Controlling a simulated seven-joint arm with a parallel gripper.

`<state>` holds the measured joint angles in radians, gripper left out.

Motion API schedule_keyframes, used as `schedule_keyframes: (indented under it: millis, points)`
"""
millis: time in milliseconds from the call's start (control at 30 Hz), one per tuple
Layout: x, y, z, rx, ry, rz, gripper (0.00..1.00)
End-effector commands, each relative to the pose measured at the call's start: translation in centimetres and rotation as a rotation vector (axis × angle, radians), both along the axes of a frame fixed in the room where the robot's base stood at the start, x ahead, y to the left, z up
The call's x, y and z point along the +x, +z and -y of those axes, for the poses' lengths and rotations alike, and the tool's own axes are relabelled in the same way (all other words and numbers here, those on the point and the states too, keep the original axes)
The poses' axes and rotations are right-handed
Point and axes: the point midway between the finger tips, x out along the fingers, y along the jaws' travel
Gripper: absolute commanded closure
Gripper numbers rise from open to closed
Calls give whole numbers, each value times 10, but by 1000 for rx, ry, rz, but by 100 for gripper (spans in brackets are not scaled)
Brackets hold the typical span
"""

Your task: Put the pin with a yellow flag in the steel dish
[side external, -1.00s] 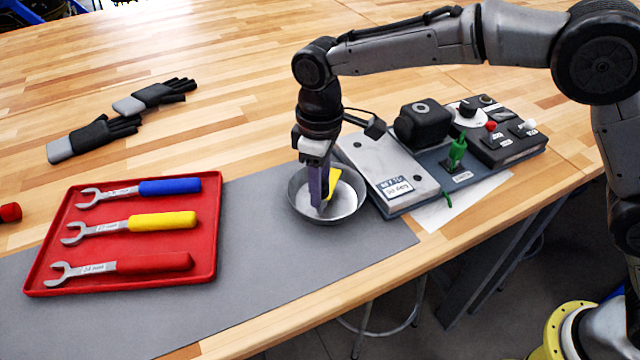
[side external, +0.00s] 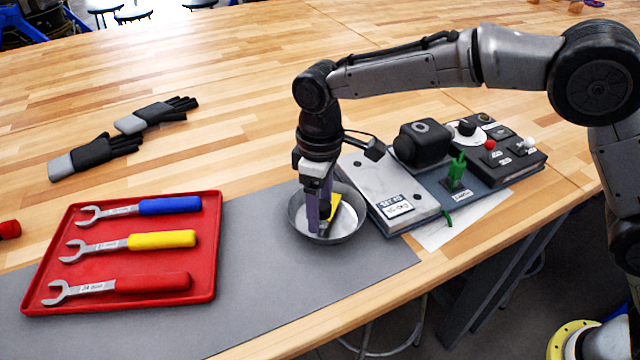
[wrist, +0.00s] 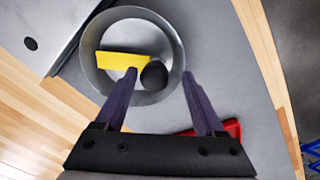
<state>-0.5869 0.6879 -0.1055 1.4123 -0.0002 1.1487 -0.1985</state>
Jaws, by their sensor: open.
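The steel dish (side external: 345,234) is a round shallow bowl on the grey mat. It also shows in the wrist view (wrist: 98,88). The pin's yellow flag (side external: 335,205) is inside the dish; in the wrist view the yellow flag (wrist: 120,61) lies left of a round black part (wrist: 154,74), which looks like the pin's base or head. My gripper (side external: 319,228) points down into the dish. In the wrist view my gripper (wrist: 159,74) is open, with one finger on each side of the black part. Whether a finger touches it I cannot tell.
A red tray (side external: 213,255) with three wrenches lies left of the dish. A control panel with a green-flagged pin (side external: 457,170) stands close to the dish's right. Gloves (side external: 95,155) lie farther back. The mat between tray and dish is clear.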

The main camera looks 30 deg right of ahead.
Motion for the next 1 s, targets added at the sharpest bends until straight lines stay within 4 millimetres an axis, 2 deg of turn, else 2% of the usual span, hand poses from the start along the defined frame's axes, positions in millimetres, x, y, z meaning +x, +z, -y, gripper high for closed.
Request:
schedule_keyframes:
  millis: [500,700,1000]
  points:
    - [1,95,0,3,0,4,29]
    - [1,114,0,2,0,2,29]
    - [0,118,0,1,0,1,29]
